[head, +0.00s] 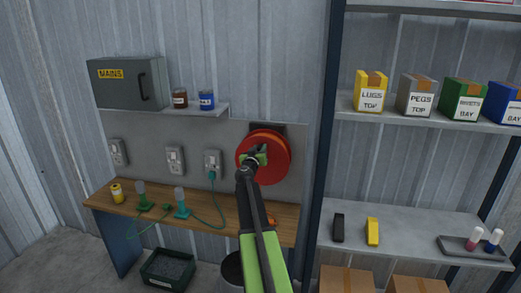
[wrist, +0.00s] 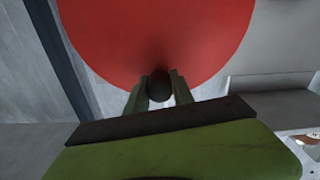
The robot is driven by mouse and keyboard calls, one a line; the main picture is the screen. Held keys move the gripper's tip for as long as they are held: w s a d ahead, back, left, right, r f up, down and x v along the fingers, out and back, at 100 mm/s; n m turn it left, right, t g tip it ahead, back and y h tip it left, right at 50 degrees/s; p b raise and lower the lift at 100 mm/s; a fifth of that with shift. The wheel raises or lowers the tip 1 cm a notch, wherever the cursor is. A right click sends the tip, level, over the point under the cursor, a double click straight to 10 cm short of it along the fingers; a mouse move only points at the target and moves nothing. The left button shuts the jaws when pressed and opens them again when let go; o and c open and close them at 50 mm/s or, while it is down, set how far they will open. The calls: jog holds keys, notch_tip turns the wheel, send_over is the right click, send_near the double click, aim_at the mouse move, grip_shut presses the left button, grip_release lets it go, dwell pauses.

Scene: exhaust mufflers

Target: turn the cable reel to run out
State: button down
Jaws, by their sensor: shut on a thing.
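The cable reel (head: 279,169) is a round red disc mounted on the grey wall panel, above the right end of the wooden bench. My gripper (head: 259,154) is in front of the reel in the head view and covers its middle. In the wrist view the red reel face (wrist: 160,30) fills the upper middle. There my gripper (wrist: 160,88) has its two green fingers shut on a dark rounded knob (wrist: 159,85) at the reel's lower part. My gripper and arm hide part of the reel. I cannot see any cable leaving it.
A green cord hangs from a socket (head: 213,164). A grey mains box (head: 127,82) is at upper left. Shelving with a dark upright (head: 325,130) stands close to the reel's right.

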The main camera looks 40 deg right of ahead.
jog(key=shift+w+a, duration=0.1)
dwell(0.8)
jog(key=shift+d, duration=0.4)
jog(key=shift+a, duration=0.3)
jog(key=shift+a+f, duration=0.1)
